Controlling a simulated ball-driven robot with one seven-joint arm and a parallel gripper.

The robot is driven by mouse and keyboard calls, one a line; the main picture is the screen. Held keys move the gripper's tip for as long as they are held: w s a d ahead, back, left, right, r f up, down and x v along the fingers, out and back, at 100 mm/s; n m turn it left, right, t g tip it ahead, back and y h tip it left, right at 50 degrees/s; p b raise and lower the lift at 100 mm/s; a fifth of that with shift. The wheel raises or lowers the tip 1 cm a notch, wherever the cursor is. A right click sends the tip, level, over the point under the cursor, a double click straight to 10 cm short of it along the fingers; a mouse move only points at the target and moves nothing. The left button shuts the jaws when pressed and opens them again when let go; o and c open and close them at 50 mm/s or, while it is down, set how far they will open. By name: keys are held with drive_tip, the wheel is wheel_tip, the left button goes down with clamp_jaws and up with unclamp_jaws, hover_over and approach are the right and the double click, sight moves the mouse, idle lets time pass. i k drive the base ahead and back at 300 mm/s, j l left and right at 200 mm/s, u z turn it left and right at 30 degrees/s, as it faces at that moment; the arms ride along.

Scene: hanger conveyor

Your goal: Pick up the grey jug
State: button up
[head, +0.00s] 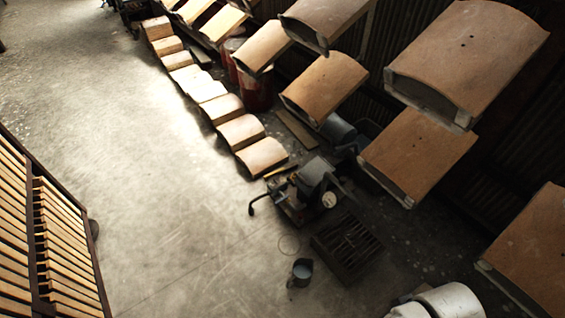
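A small grey jug (301,272) stands on the concrete floor in the lower middle of the head view. Its open top faces up and its inside looks bluish grey. It stands apart from the dark slatted crate to its right. My gripper is not in view, so its state does not show.
A dark slatted crate (346,247) and a dark machine (312,190) stand close to the jug. Wooden blocks (241,131) line the floor, and curved wooden panels (418,152) hang at right. A slatted rack (50,240) stands at left. The floor (170,200) between is clear.

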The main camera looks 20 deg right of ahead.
sight(303, 268)
drive_tip(key=k+l, duration=0.2)
drive_tip(key=k, duration=0.25)
drive_tip(key=k+l+u, duration=0.1)
drive_tip(key=k, duration=0.4)
drive_tip(key=k+l, duration=0.3)
drive_tip(key=k, duration=0.15)
drive_tip(key=i+j+u, duration=0.1)
drive_tip(key=i+u, duration=0.15)
drive_tip(key=i, duration=0.3)
drive_tip(key=i+u, duration=0.25)
drive_tip(key=i, duration=0.3)
drive_tip(key=i+l+u, duration=0.25)
drive_tip(key=i, duration=0.3)
drive_tip(key=i+l+u, duration=0.25)
drive_tip(key=i, duration=0.3)
